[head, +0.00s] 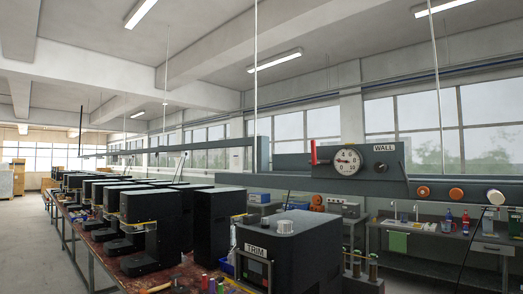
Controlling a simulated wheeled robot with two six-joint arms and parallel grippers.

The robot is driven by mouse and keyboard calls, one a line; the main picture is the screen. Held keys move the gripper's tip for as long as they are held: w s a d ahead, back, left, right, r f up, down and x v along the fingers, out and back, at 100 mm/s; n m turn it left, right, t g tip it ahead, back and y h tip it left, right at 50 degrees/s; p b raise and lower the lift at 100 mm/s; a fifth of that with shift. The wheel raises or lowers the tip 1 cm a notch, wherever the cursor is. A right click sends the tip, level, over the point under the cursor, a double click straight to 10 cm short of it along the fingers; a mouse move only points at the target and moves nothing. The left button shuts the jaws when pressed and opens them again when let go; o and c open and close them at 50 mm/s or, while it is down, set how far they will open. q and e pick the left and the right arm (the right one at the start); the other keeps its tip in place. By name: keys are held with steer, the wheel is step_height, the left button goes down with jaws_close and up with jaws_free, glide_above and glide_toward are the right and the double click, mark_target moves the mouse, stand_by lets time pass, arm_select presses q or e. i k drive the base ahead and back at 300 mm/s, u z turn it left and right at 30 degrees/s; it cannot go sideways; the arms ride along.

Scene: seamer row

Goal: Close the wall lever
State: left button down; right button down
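The wall lever is a red handle (314,153) standing upright on the left side of a round white dial (348,162). Both sit on a grey overhead rail unit (385,165) bearing a white "WALL" label (384,148). A dark round knob or socket shows below the label, at the right of the dial. Neither of my grippers shows in the head view, so nothing of mine is seen touching the lever.
A black machine labelled "TRIM" (290,245) stands below, at the front of a long bench with several black machines (150,219) in a row. Orange and white knobs (456,194) line the rail's right end. An open aisle (30,240) runs at the left.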

mark_target(315, 162)
steer(key=u, duration=0.55)
steer(key=i, duration=1.2)
steer(key=z, duration=0.35)
